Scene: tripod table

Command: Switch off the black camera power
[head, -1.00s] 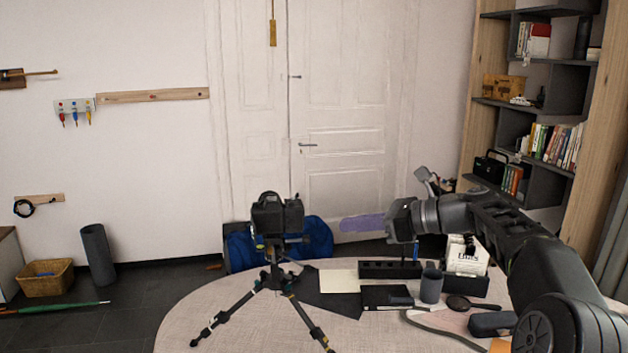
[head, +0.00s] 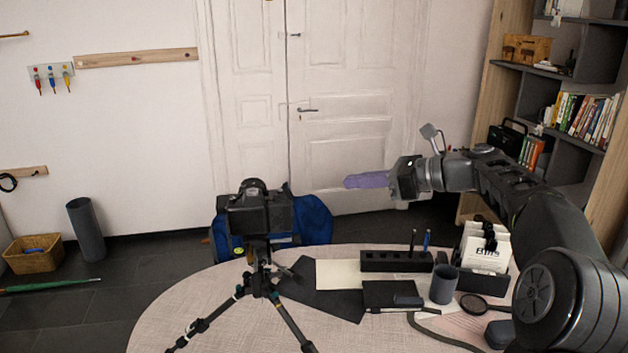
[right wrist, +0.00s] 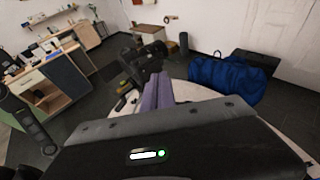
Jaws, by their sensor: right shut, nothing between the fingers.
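The black camera (head: 256,212) stands upright on a black tripod (head: 258,285) on the round table, left of centre in the head view. In the right wrist view the camera (right wrist: 146,60) shows beyond the fingers. Its power switch is too small to make out. My right gripper (head: 350,181) has purple fingers that are shut and empty. They point left toward the camera, in the air to its right and apart from it. The fingers also show in the right wrist view (right wrist: 157,92). My left gripper is not in view.
The round table (head: 180,310) carries a black pen block (head: 396,262), a grey cup (head: 443,285), a card holder (head: 484,250) and a magnifier (head: 474,304) on the right. A blue bag (head: 312,218) lies behind the camera. The air between camera and gripper is clear.

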